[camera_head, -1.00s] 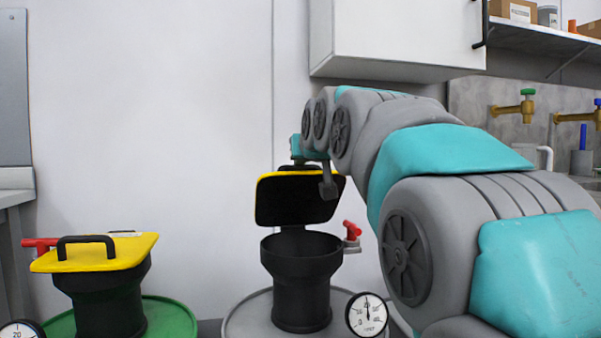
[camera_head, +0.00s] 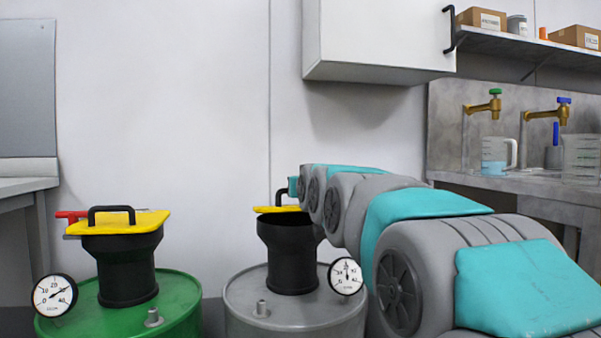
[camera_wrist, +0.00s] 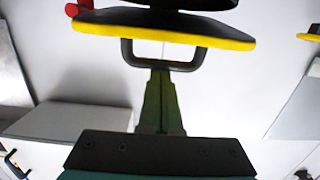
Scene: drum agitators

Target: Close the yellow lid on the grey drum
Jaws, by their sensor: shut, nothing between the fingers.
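The grey drum (camera_head: 245,295) stands in the middle of the head view, with a black neck (camera_head: 290,265) on top. Its yellow lid (camera_head: 266,209) shows as a thin, almost level strip at the top of the neck, with a black handle (camera_head: 280,195) above it. Dark surface shows just below the strip; I cannot tell whether the lid rests on the rim. The wrist view shows the lid's yellow edge (camera_wrist: 165,30) and the handle (camera_wrist: 128,55). My gripper (camera_wrist: 162,75) is shut and empty, its tips at or near the handle bar; contact is unclear. My arm hides the lid's right side.
A green drum (camera_head: 180,293) with its own yellow lid (camera_head: 140,222) stands to the left. A dial gauge (camera_head: 346,276) is on the grey drum's right side. A wall cabinet (camera_head: 380,40) hangs above. A sink counter with taps (camera_head: 490,106) is at right.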

